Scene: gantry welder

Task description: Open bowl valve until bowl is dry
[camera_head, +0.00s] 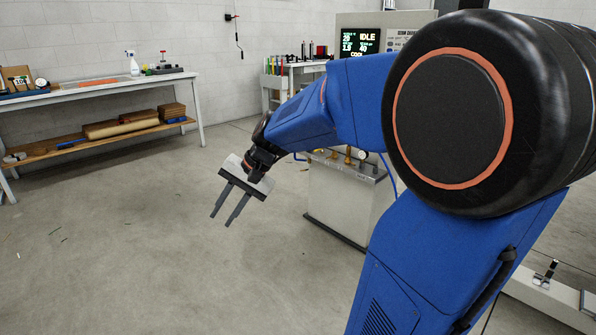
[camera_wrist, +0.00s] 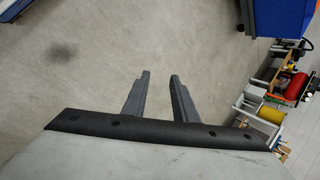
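My gripper (camera_head: 221,221) hangs in the open over bare floor, left of the machine. Its two grey fingers are apart with nothing between them; the wrist view (camera_wrist: 160,75) shows the same. A pale cabinet (camera_head: 338,208) stands behind my arm, with small brass-coloured fittings (camera_head: 348,158) on its top ledge. These fittings are partly covered by my arm, and I cannot tell whether one is the bowl valve. No bowl is clearly recognisable. The gripper is well apart from the cabinet.
A workbench (camera_head: 70,93) with a spray bottle (camera_head: 133,63) is at the left wall. A tool table (camera_head: 275,82) stands at the back. Open floor (camera_head: 120,250) fills the left and front.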

